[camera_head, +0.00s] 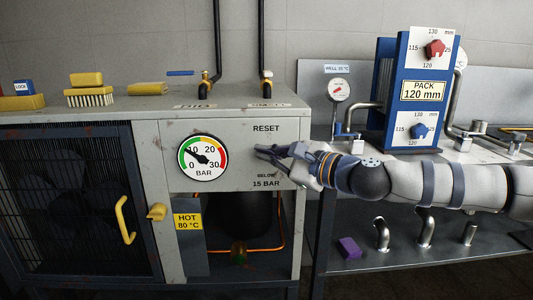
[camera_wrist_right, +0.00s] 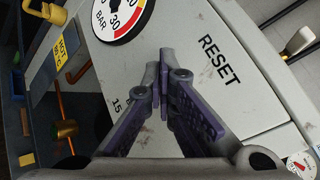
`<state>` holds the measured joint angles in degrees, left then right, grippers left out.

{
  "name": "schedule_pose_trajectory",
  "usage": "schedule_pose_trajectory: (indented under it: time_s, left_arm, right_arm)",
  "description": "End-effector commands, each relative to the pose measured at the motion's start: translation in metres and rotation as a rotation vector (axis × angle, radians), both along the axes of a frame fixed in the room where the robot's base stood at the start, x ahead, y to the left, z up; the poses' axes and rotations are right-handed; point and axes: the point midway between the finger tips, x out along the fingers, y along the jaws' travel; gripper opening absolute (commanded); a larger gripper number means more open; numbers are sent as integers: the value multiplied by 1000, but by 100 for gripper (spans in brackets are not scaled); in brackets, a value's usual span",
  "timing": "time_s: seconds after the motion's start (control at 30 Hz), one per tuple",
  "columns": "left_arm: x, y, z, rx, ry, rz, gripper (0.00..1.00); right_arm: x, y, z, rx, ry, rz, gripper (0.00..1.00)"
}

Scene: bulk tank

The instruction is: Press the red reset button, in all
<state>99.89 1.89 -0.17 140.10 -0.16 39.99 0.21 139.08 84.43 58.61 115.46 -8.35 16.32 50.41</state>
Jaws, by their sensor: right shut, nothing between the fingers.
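The panel (camera_head: 235,132) is the grey front of a cabinet, with the words RESET above and BELOW 15 BAR lower down. The red reset button does not show in either view; my right gripper covers the space between these labels. My right gripper (camera_head: 266,152) is shut and empty, its fingertips at or just in front of the panel; contact cannot be told. In the right wrist view the fingertips (camera_wrist_right: 159,80) are together, left of the RESET lettering. A round pressure gauge (camera_head: 203,157) sits left of the gripper, its needle in the low part of the scale. My left gripper is not in view.
A yellow handle (camera_head: 125,220) and a yellow latch (camera_head: 156,212) stick out at the left. A HOT 80 °C sign (camera_head: 188,222) hangs below the gauge. A blue PACK stand (camera_head: 405,110) rises beyond my right arm. Brushes (camera_head: 90,96) lie on the cabinet top.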

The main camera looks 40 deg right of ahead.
Motion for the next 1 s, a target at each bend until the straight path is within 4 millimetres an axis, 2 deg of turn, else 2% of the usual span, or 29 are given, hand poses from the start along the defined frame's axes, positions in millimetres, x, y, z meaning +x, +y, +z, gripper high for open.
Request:
schedule_pose_trajectory:
  time_s: [0.23, 0.57, 1.0]
  left_arm:
    - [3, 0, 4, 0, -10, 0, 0]
    - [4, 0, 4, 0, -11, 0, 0]
    - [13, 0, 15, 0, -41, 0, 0]
  right_arm:
    - [-12, 7, 1, 0, -1, 0, 0]
    - [-14, 8, 0, 0, 0, 0, 0]
    - [-51, 30, 2, 0, -1, 0, 0]
